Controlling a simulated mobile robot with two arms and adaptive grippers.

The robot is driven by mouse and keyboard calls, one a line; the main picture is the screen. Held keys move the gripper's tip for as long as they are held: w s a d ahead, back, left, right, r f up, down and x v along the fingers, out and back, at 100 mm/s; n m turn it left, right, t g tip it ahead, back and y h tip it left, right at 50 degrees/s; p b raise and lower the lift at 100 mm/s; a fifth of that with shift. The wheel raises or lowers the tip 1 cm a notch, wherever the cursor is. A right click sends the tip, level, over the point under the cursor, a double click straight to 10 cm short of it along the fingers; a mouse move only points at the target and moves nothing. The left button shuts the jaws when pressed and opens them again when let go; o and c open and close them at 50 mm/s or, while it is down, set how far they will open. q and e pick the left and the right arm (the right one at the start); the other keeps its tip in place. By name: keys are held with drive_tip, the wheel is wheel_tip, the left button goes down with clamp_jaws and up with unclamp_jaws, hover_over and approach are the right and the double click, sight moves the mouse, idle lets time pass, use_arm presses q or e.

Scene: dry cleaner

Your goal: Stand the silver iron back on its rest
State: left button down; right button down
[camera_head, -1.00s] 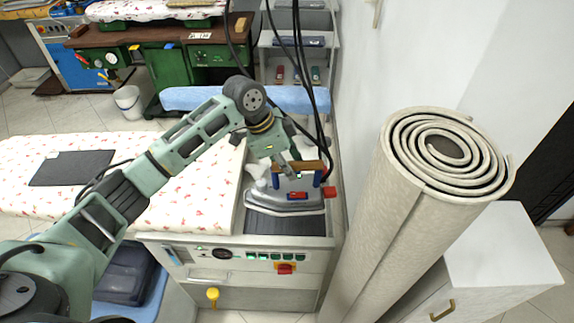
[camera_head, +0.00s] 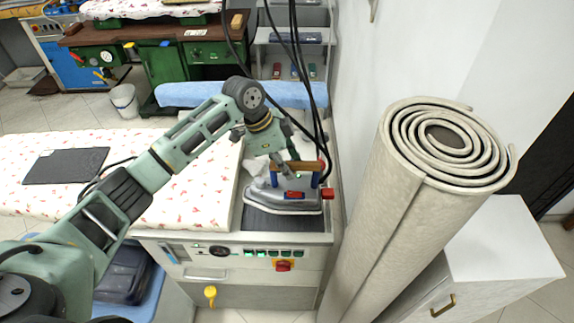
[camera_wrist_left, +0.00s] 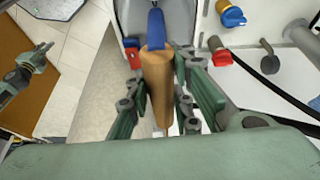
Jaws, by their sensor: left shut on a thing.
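The silver iron (camera_head: 284,205) has a wooden handle on blue posts. It is level above or on the dark plate (camera_head: 265,224) at the right end of the ironing station. I cannot tell whether its sole touches the plate. My left gripper (camera_head: 284,168) is shut on the iron's handle from above. In the left wrist view the handle (camera_wrist_left: 157,85) lies between the fingers of the left gripper (camera_wrist_left: 160,108). What looks like my right gripper (camera_wrist_left: 42,52) shows at the left of that view, away from the iron; its jaws are too small to read.
The padded floral board (camera_head: 190,195) extends left, with a dark pad (camera_head: 65,166) on it. Black cables (camera_head: 300,60) hang down to the iron. A rolled carpet (camera_head: 395,220) stands close on the right, before a white cabinet (camera_head: 500,250). Control buttons (camera_head: 275,253) line the station's front.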

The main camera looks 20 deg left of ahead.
sight(287, 186)
use_arm(q)
drive_tip(key=shift+w+f+b, duration=0.15)
drive_tip(key=shift+f+b, duration=0.9)
drive_tip(key=shift+b, duration=0.1)
drive_tip(key=shift+d+f+b, duration=0.1)
drive_tip(key=shift+f+b, duration=0.35)
drive_tip(key=shift+f, duration=2.15)
drive_tip(key=c, duration=2)
unclamp_jaws()
drive_tip(key=o, duration=0.5)
drive_tip(key=shift+s+f, duration=0.1)
drive_tip(key=shift+s, duration=0.15)
drive_tip(key=shift+o, duration=0.7)
drive_tip(key=shift+s+f+b, duration=0.2)
drive_tip(key=shift+f+b, duration=0.1)
drive_tip(key=shift+f, duration=0.2)
drive_tip(key=o, duration=0.7)
drive_tip(key=shift+w+r, duration=0.15)
drive_tip(key=shift+r, duration=0.1)
